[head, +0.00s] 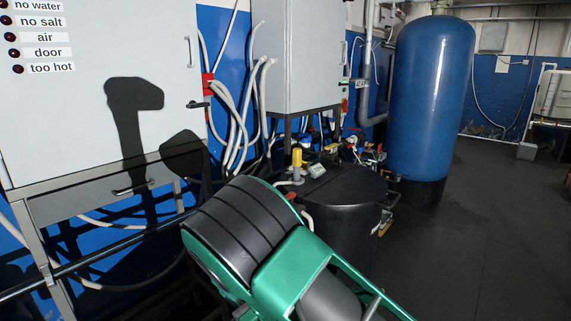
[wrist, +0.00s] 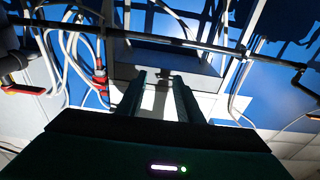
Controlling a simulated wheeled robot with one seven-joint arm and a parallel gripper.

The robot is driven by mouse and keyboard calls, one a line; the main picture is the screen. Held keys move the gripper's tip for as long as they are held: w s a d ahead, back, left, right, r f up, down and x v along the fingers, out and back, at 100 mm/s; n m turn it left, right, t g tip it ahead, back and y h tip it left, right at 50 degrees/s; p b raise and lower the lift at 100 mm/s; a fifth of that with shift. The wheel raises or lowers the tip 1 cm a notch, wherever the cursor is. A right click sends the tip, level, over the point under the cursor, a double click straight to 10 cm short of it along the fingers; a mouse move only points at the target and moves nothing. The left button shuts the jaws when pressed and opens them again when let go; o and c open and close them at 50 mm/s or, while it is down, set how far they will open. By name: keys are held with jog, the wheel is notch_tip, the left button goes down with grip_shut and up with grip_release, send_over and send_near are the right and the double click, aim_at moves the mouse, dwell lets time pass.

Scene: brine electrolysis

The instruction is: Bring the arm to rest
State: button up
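My arm, green and black, fills the lower middle of the head view. My gripper is not visible in that view. In the wrist view my gripper (wrist: 162,78) shows two dark fingers with a gap between them. It is open, and I see nothing held in the gap. Beyond the fingertips are a pale grey surface, a dark horizontal bar and a blue wall.
A grey cabinet (head: 90,70) with warning labels stands at left, with my arm's shadow on it. A second grey cabinet (head: 297,55), a black tank (head: 345,215) and a tall blue tank (head: 430,95) stand farther back. Cables hang between the cabinets. Dark floor (head: 490,220) is clear at right.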

jog(key=w+d+r+m+t+h, duration=0.1)
jog(key=w+d+m+h, duration=0.25)
jog(key=w+d, duration=0.4)
jog(key=w+d+r+m+t+h, duration=0.15)
jog(key=w+d+h, duration=0.3)
jog(key=d, duration=0.55)
jog(key=s+d+r+m+g+h, duration=0.1)
jog(key=d+m+g+h, duration=0.15)
jog(key=d, duration=0.85)
jog(key=s+d+r+m+g+h, duration=0.1)
jog(key=s+d+m+g+h, duration=0.2)
jog(key=d, duration=0.8)
jog(key=s+d+r+m+g+h, duration=0.3)
jog(key=s+d+g, duration=0.1)
jog(key=s+d, duration=1.05)
jog(key=s+d+r+m+g+y, duration=0.1)
jog(key=s+r+g, duration=0.1)
jog(key=s, duration=0.9)
jog(key=s+r+m+g+y, duration=0.1)
jog(key=s+r+g, duration=0.1)
jog(key=s, duration=1)
jog(key=shift+s+d+m+g, duration=0.15)
jog(key=shift+d+m+g, duration=0.25)
jog(key=shift+g, duration=0.3)
